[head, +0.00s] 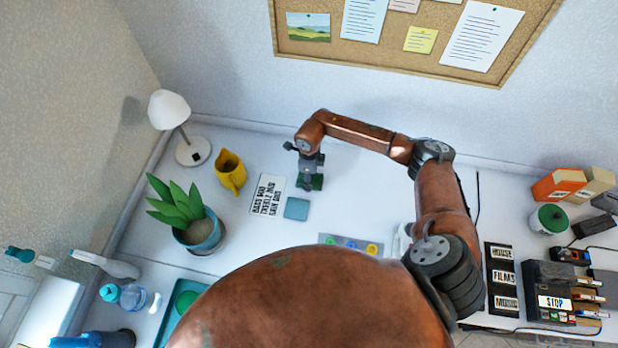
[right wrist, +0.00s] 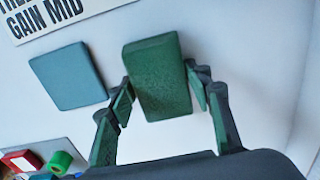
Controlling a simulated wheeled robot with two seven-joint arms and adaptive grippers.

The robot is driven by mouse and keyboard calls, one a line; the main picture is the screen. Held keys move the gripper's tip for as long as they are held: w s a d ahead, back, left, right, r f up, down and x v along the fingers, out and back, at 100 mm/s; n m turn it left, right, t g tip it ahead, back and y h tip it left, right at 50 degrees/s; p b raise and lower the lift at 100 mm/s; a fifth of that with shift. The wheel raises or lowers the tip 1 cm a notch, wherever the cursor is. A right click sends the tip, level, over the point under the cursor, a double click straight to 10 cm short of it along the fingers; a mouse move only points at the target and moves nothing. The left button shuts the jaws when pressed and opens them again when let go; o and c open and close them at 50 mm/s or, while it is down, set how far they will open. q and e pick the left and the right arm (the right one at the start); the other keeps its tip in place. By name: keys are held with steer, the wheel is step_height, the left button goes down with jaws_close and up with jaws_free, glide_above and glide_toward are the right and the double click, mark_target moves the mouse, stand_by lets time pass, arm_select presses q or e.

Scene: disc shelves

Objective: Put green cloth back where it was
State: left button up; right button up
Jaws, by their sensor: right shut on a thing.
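The green cloth (right wrist: 157,77) is a thick dark green rectangle between the fingers of my right gripper (right wrist: 163,103) in the right wrist view. My right gripper (head: 311,181) is shut on it. In the head view the cloth (head: 317,182) shows at the fingertips, over the white desk, partly hidden by the gripper. I cannot tell whether it touches the desk. A flat blue-teal square (head: 296,208) lies close by, apart from the cloth; it also shows in the right wrist view (right wrist: 69,76). My left gripper is not in view.
A lettered card (head: 267,195) lies left of the gripper, with a yellow jug (head: 230,172) and potted plant (head: 198,226) beyond. A grey strip (head: 338,241) with coloured pieces lies nearer. Black label cards (head: 502,278) and boxes are at right. White desk right of the gripper is clear.

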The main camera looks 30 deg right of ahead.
steer(key=o, duration=1.2)
steer(key=shift+f, duration=0.1)
step_height(320, 180, up, 12)
steer(key=shift+r, duration=0.2)
